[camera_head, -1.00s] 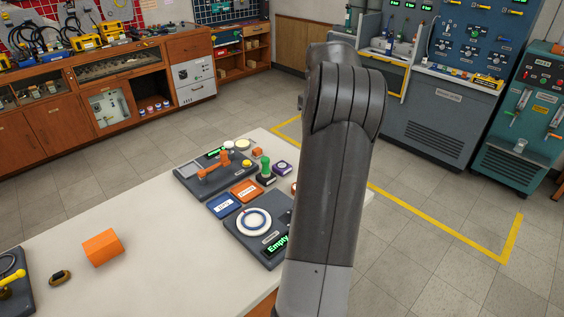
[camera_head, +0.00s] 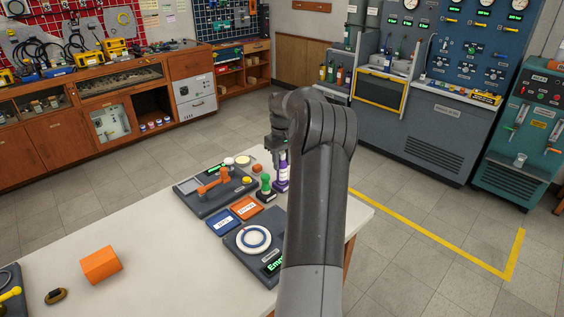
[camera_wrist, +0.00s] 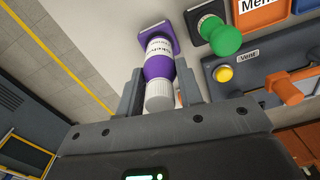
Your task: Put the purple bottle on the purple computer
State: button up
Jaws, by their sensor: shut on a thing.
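My gripper (camera_head: 280,157) is shut on the purple bottle (camera_head: 281,176), just right of the green-handled stamp. In the wrist view, the bottle (camera_wrist: 158,66) has a white cap and white label and sits between the dark fingers of my gripper (camera_wrist: 160,90). Its lower end is over a small purple square block (camera_wrist: 172,34), which may be the purple computer. In the head view the bottle hides most of this block. The bottle looks upright, and I cannot tell whether it touches the block.
The green-handled stamp (camera_head: 265,186) stands close beside the bottle. Orange (camera_head: 246,208) and blue (camera_head: 224,222) labelled blocks, a dark device with a round white plate (camera_head: 253,238) and a lever panel (camera_head: 213,188) are nearby.

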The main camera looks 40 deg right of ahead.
jog(key=shift+f, duration=0.25)
jog(key=o, duration=1)
notch_tip(320, 180, up, 12)
jog(key=shift+r, duration=0.15)
jog(key=s+a+r+t+h, duration=0.1)
jog(key=s+a+r, duration=0.15)
jog(key=a, duration=0.75)
jog(key=s+a+r+n, duration=0.1)
jog(key=a+r, duration=0.3)
jog(key=a, duration=0.5)
jog(key=s+a+r+t+h, duration=0.1)
jog(key=s+a+r, duration=0.15)
jog(key=a, duration=0.75)
jog(key=s+a+f+t, duration=0.1)
jog(key=s+a+f, duration=0.1)
jog(key=s+a, duration=0.3)
jog(key=s+a+f+t+y, duration=0.1)
jog(key=s+a+f, duration=0.1)
jog(key=s+a, duration=0.4)
jog(key=s+a+f+t+y, duration=0.1)
jog(key=s+a+f, duration=0.2)
jog(key=s, duration=0.6)
jog(key=shift+s+a+n+t, duration=0.2)
jog(key=shift+a+n+t, duration=0.15)
jog(key=shift+a, duration=0.9)
